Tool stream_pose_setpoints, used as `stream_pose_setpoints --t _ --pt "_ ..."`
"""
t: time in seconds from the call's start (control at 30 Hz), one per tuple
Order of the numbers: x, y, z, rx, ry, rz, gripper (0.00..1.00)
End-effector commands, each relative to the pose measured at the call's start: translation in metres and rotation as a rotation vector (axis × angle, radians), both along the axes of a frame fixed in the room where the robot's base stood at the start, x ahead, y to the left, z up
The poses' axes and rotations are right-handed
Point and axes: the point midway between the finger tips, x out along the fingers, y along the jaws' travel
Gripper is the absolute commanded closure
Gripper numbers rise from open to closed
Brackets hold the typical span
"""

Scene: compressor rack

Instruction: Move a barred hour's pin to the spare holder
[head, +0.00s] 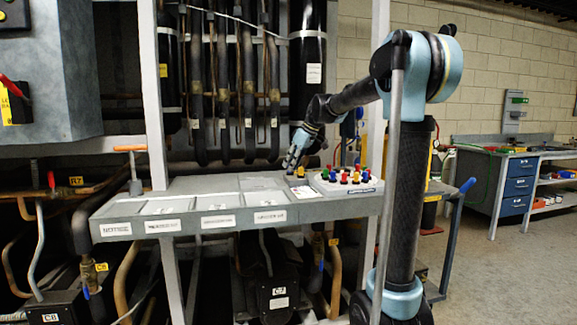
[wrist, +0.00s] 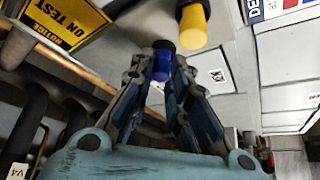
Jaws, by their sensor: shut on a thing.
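My gripper (head: 293,162) points down over the middle-right of the grey bench, left of the pin board. In the wrist view my gripper (wrist: 161,62) is shut on a blue pin (wrist: 162,68) with a dark end, between its fingertips. A yellow pin (wrist: 193,25) stands just beyond the fingertips; it also shows as a small yellow spot (head: 300,172) below my gripper in the head view. The light pin board (head: 352,190) at the bench's right holds several red, yellow, blue, green and dark pins. The held pin is too small to make out in the head view.
Labelled shallow trays (head: 212,205) line the bench to the left. An orange-topped handle (head: 132,165) stands at its left end. A yellow ON TEST sign (wrist: 65,22) shows in the wrist view. Vertical pipes (head: 235,85) rise behind the bench. Open floor (head: 490,275) lies right.

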Motion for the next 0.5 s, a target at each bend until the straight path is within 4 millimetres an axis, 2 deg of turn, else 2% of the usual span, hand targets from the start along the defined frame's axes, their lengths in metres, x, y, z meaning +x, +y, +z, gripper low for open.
stream_pose_setpoints --t 0.43,0.47,0.5 --pt "0.0 0.0 -0.0004 0.0 0.0 0.0 0.97" --pt "0.0 0.0 -0.0004 0.0 0.0 0.0 0.79" --pt "0.0 0.0 -0.0004 0.0 0.0 0.0 0.7"
